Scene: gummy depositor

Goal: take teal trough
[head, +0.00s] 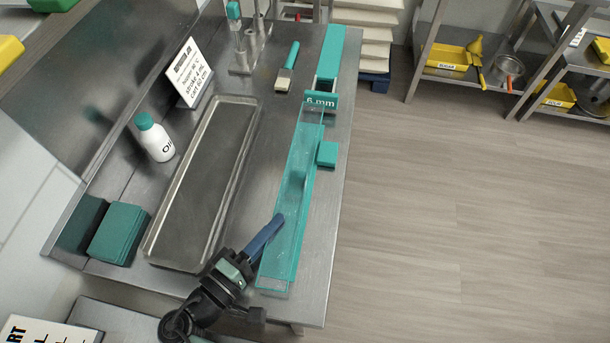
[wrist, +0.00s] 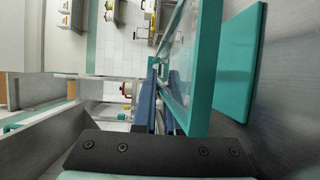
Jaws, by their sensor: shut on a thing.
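The teal trough (head: 301,165) is a long, narrow, clear-sided piece with teal edges, lying along the right side of the steel table. Its teal frame (wrist: 205,70) fills the middle of the wrist view. My gripper (head: 276,222) reaches in from the lower left, its blue fingers at the trough's near left side. In the wrist view my gripper (wrist: 162,78) is shut on the trough's edge. The exact contact is partly hidden by the fingers.
A teal piece marked 6 mm (head: 320,101) stands at the trough's far end. A small teal block (head: 327,154) is beside its right side. A metal tray (head: 195,185), white bottle (head: 155,139), brush (head: 287,72) and sign (head: 189,72) are to the left. Open floor lies right.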

